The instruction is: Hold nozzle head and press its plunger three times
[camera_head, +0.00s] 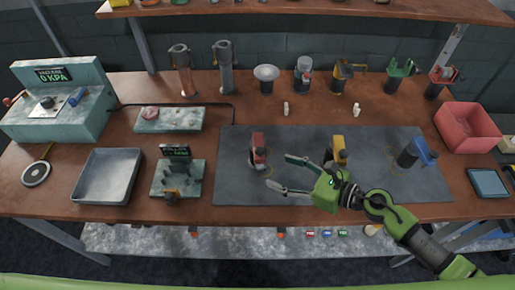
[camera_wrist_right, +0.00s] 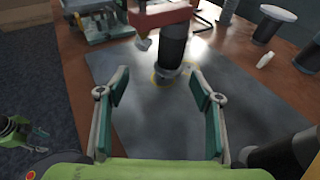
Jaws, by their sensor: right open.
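Three bottle-like pieces with coloured heads stand on the dark mat (camera_head: 300,190): a red-headed one (camera_head: 258,150), a yellow-headed one (camera_head: 337,150) and a blue-headed one (camera_head: 417,153). My right gripper (camera_head: 284,173) is open and empty, its fingers pointing left, between the red-headed and yellow-headed pieces and nearer the front. In the right wrist view the red-headed piece (camera_wrist_right: 173,47) stands upright ahead of the open fingers, apart from them. A green part at the lower left, seemingly my left gripper (camera_wrist_right: 38,131), is too small to read.
A metal tray (camera_head: 107,176), a small gauge stand (camera_head: 178,178) and a vacuum station (camera_head: 60,100) are at left. A red bin (camera_head: 467,127) is at right. Several tools and glass pieces stand along the back. The mat's front strip is clear.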

